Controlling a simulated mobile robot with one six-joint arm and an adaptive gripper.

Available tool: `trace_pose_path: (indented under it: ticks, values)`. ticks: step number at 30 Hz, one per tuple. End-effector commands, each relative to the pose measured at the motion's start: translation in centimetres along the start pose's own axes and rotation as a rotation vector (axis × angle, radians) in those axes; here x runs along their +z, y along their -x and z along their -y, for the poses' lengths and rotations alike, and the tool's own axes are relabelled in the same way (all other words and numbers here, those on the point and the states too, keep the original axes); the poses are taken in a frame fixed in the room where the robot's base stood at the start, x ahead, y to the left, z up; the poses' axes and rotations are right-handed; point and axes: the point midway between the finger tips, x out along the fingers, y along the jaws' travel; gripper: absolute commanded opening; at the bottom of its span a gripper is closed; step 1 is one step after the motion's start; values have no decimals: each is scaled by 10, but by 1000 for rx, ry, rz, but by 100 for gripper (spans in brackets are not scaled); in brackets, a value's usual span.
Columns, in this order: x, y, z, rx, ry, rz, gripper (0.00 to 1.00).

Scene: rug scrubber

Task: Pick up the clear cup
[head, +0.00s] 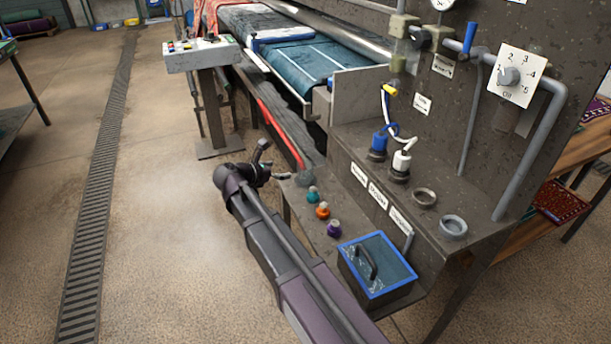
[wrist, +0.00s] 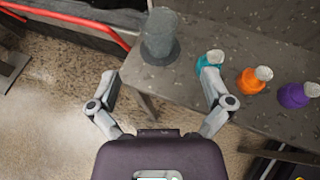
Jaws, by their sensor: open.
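The clear cup (wrist: 161,36) looks grey and see-through with a wide round base. It stands near the corner of a grey metal shelf (wrist: 190,75) in the wrist view. In the head view the cup (head: 304,178) is only a faint grey shape by the shelf's left end. My gripper (wrist: 161,68) is open and empty, its fingers spread wide on the near side of the cup. The cup lies ahead, between the lines of the two fingers. My gripper (head: 273,161) also shows in the head view, just left of the shelf's end.
Teal (wrist: 207,66), orange (wrist: 250,81) and purple (wrist: 294,95) bottles stand in a row right of the cup. The right fingertip overlaps the teal one in the wrist view. A red rail (head: 280,133) runs behind the shelf. A blue-rimmed box (head: 378,266) sits further right.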

Motion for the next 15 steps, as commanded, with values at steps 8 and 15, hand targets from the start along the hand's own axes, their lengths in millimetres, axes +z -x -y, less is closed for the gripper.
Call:
trace_pose_path:
  ticks: [8, 15]
  values:
    - [-3, -40, -1, -2, 0, 0, 100]
    - [-2, -70, -1, 0, -1, 0, 100]
